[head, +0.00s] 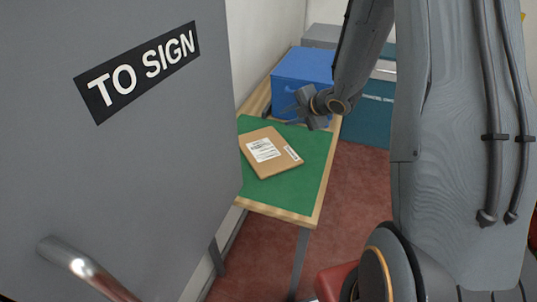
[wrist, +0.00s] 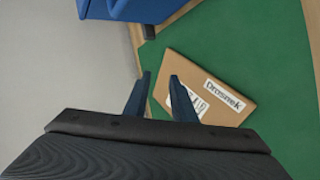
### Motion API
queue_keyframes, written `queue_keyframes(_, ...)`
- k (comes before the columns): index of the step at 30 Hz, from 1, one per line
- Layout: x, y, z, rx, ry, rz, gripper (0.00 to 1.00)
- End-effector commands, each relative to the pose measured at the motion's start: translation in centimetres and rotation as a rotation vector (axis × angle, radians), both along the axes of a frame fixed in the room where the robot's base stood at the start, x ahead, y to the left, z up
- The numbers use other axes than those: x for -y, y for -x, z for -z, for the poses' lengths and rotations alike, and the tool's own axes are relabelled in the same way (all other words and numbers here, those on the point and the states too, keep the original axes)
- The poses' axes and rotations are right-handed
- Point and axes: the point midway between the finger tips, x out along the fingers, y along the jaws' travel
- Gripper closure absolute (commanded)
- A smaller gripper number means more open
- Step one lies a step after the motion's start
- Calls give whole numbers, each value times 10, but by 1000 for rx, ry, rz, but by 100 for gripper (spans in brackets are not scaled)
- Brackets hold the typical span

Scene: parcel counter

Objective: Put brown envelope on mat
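The envelope also shows in the wrist view (wrist: 223,103), just beyond and right of my fingers. The mat (wrist: 262,43) covers much of the wooden table. My gripper (head: 290,112) is above the table near the blue box, behind the envelope. In the wrist view my gripper (wrist: 160,82) has its two fingers apart with nothing held between them.
A grey door (head: 150,160) marked "TO SIGN", with a metal handle (head: 85,268), fills the left of the head view. A blue box (head: 302,72) stands at the table's far end. A teal cabinet (head: 367,115) is behind. Red floor (head: 352,205) is clear right of the table.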

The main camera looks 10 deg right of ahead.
Motion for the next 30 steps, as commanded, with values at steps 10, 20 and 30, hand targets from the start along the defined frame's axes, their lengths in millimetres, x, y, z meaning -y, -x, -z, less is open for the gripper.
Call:
queue_keyframes(10,12,26,-27,0,0,2,76)
queue_keyframes(20,23,50,-48,0,0,1,76)
queue_keyframes(30,23,52,-48,0,1,1,76)
